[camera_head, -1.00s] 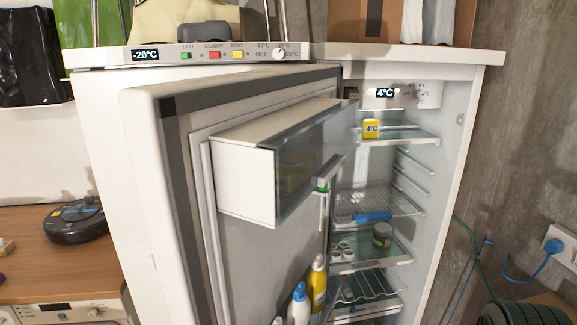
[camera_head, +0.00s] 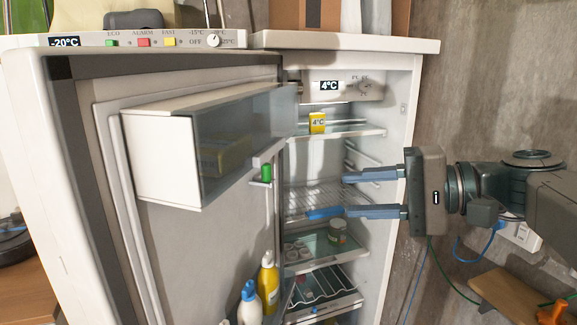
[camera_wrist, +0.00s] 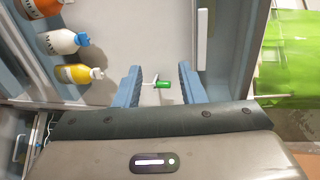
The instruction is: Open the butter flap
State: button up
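The butter flap (camera_head: 245,135) is a smoky see-through panel on the front of a white box (camera_head: 163,155) on the inner side of the open fridge door; it looks closed. A faint yellowish shape shows behind it. A green-tipped handle (camera_head: 266,172) sits at its lower right edge. My gripper (camera_head: 345,194) reaches in from the right, open and empty, its two blue fingers apart and pointing left toward the handle, short of it. In the wrist view, the green handle (camera_wrist: 162,85) appears between the open fingers (camera_wrist: 160,70); contact cannot be told.
Bottles stand in the door rack below the flap, one yellow (camera_head: 268,283) and one white (camera_head: 249,305). The fridge side wall (camera_head: 398,120) is close to my gripper.

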notch_tip(320, 180, up, 4)
jog(key=d+y, duration=0.2)
jog(key=p, duration=0.3)
send_near(274, 151)
jog(key=shift+t, duration=0.3)
jog(key=x, duration=0.7)
jog(key=shift+a+f, duration=0.1)
jog(key=shift+a, duration=0.35)
grip_shut()
